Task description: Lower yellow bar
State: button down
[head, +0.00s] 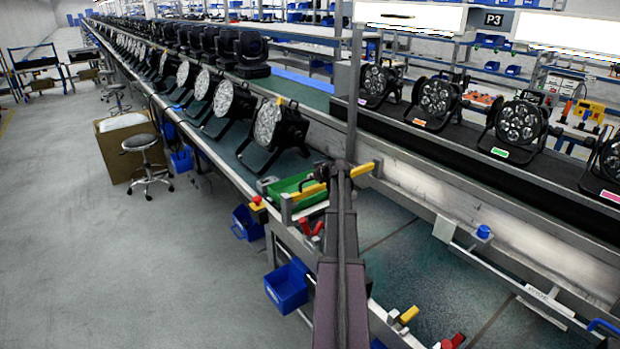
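The yellow bar (362,170) spans the green conveyor in the middle of the head view, with its left part (307,192) near a grey post and its right end at another grey post. It looks nearly level. My gripper (330,172) is at the middle of the bar and covers part of it. The fingers are dark, small and seen from behind, so I cannot tell whether they are open, shut or touching the bar. My arm runs up from the bottom edge and hides part of the conveyor.
A green tray (290,188) lies just behind the bar. A row of par cans (274,128) stands on the line beyond, and more par cans (518,122) stand on the right shelf. Blue bins (287,287) hang at the left edge. The conveyor (400,240) right of my arm is clear.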

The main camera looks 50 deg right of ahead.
jog(key=shift+s+a+f, duration=0.15)
jog(key=shift+s+f, duration=0.15)
jog(key=shift+s, duration=0.05)
jog(key=shift+r, duration=0.15)
jog(key=s+a+r+p, duration=0.1)
jog(key=s+r+p, duration=0.7)
jog(key=r+p, duration=0.1)
jog(key=shift+a+r+p, duration=0.4)
jog(key=shift+p, duration=0.1)
dwell(0.7)
